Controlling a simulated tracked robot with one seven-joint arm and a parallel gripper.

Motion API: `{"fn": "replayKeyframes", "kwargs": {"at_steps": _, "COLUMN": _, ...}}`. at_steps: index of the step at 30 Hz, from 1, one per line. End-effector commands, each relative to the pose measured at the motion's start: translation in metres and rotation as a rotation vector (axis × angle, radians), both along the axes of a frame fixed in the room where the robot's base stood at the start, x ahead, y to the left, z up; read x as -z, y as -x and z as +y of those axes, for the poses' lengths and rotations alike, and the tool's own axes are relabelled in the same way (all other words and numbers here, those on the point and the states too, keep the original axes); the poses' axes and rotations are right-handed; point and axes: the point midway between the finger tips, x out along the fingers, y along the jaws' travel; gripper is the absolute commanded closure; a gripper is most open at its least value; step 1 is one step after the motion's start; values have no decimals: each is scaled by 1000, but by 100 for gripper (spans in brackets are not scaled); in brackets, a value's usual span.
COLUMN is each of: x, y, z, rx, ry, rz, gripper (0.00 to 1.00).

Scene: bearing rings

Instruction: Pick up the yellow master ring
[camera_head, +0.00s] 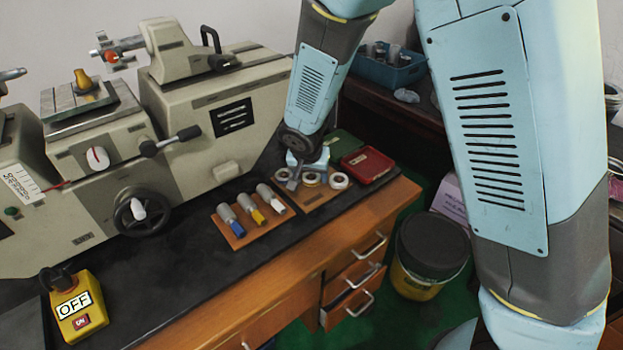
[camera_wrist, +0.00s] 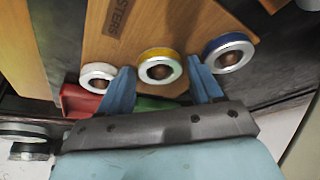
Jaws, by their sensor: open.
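The yellow master ring (camera_wrist: 145,57) shows in the wrist view as a metal ring with a yellow outer band around a brown centre. It is the middle one of three rings on a wooden board (camera_wrist: 180,25). My gripper (camera_wrist: 160,65) is open, with one blue finger on each side of the yellow ring in this view. I cannot tell whether the fingers touch it. In the head view the yellow ring (camera_head: 311,182) sits between the other rings, below my gripper (camera_head: 307,173), which partly hides the board.
The white ring (camera_wrist: 92,70) and the blue ring (camera_wrist: 246,46) stand close on either side. A red tray (camera_head: 366,164) lies right of the board. A stand with three gauges (camera_head: 250,222) is at the left, in front of the grey machine (camera_head: 212,112).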

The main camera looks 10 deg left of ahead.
Motion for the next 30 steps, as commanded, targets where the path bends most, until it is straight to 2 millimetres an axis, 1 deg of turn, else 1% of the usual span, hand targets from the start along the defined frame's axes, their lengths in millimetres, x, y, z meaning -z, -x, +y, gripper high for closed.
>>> {"fn": "replayKeyframes", "kwargs": {"at_steps": 5, "x": 0, "y": 0, "z": 0, "rx": 0, "ry": 0, "rz": 0, "gripper": 35}}
{"fn": "replayKeyframes", "kwargs": {"at_steps": 20, "x": 0, "y": 0, "z": 0, "rx": 0, "ry": 1, "rz": 1, "gripper": 83}}
{"fn": "replayKeyframes", "kwargs": {"at_steps": 26, "x": 0, "y": 0, "z": 0, "rx": 1, "ry": 1, "rz": 0, "gripper": 83}}
{"fn": "replayKeyframes", "kwargs": {"at_steps": 30, "x": -4, "y": 0, "z": 0, "rx": 1, "ry": -1, "rz": 0, "gripper": 83}}
